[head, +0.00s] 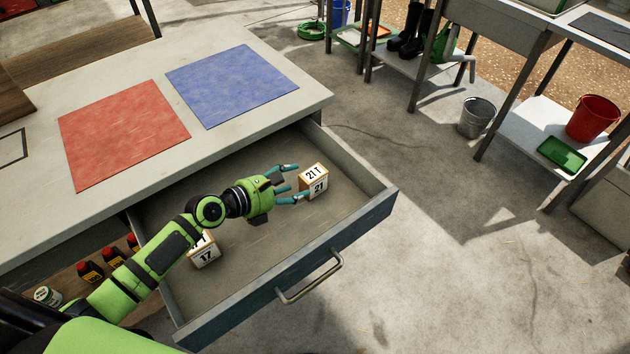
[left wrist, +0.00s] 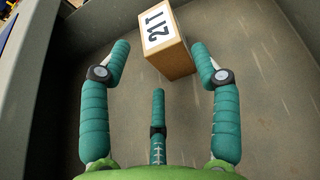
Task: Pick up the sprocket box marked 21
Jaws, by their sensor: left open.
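The sprocket box marked 21 (head: 314,182) is a small tan box with white labels reading "21 T" and "21". It stands in the open drawer (head: 350,219), toward its right end. My left gripper (head: 293,183) is open and empty, just left of the box, with its fingers pointing at it. In the left wrist view the box (left wrist: 167,45) is ahead of the fingertips, nearer the right finger (left wrist: 214,70); whether they touch is unclear. A second box marked 17 (head: 204,252) stands in the drawer, partly hidden by my left arm. My right gripper is not in view.
The bench top (head: 215,150) with a red mat (head: 122,132) and a blue mat (head: 232,85) overhangs the drawer's back. The drawer front with its handle (head: 310,280) borders the near side. The drawer floor between the boxes is clear.

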